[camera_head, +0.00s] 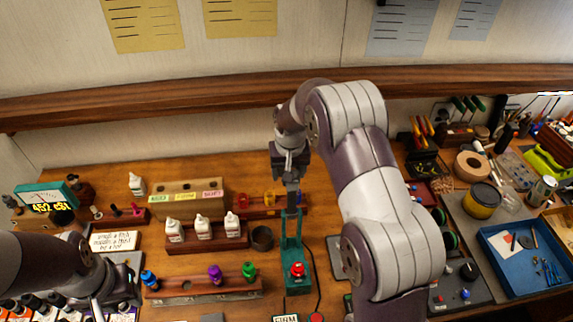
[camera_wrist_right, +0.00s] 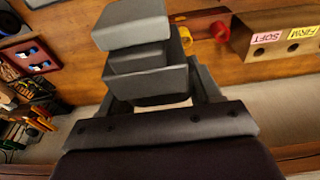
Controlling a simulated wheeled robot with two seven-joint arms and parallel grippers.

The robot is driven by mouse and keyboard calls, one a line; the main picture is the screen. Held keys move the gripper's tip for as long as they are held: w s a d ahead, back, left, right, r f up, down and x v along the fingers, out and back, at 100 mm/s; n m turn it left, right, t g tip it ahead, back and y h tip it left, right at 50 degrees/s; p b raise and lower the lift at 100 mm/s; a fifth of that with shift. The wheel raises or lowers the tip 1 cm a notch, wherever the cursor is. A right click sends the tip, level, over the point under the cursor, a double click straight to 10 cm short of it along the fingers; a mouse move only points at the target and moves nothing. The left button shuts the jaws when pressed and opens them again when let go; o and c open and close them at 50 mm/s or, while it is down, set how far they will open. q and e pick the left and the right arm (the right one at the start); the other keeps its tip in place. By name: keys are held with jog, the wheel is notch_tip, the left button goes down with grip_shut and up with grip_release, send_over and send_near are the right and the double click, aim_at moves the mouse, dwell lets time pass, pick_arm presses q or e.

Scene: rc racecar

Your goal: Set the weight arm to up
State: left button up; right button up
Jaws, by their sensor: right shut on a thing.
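The green test stand (camera_head: 291,250) stands upright at the middle of the bench, with a red part on its front. My right gripper (camera_head: 292,192) points down at the top of the stand's post. It is shut on a part that I take to be the weight arm, mostly hidden by the fingers. In the right wrist view my right gripper (camera_wrist_right: 145,75) shows as grey blocks close together, and the weight arm cannot be made out. My left gripper (camera_head: 103,288) is low at the left, near a dark tray; its jaws are unclear.
A rack of white bottles (camera_head: 203,233) and a rack with coloured pieces (camera_head: 205,290) stand left of the stand. A small dark cup (camera_head: 262,238) is close to its left. A blue tray (camera_head: 520,258) and a yellow tin (camera_head: 482,200) lie to the right. A wooden shelf edge (camera_head: 180,97) runs behind.

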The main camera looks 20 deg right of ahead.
jog(key=shift+s+f, duration=0.25)
jog(key=shift+f, duration=0.1)
jog(key=o, duration=1.2)
jog(key=shift+r, duration=0.2)
notch_tip(320, 180, up, 12)
jog(key=s+b, duration=0.1)
jog(key=s, duration=0.1)
jog(key=shift+a+r, duration=0.2)
jog(key=shift+r, duration=0.05)
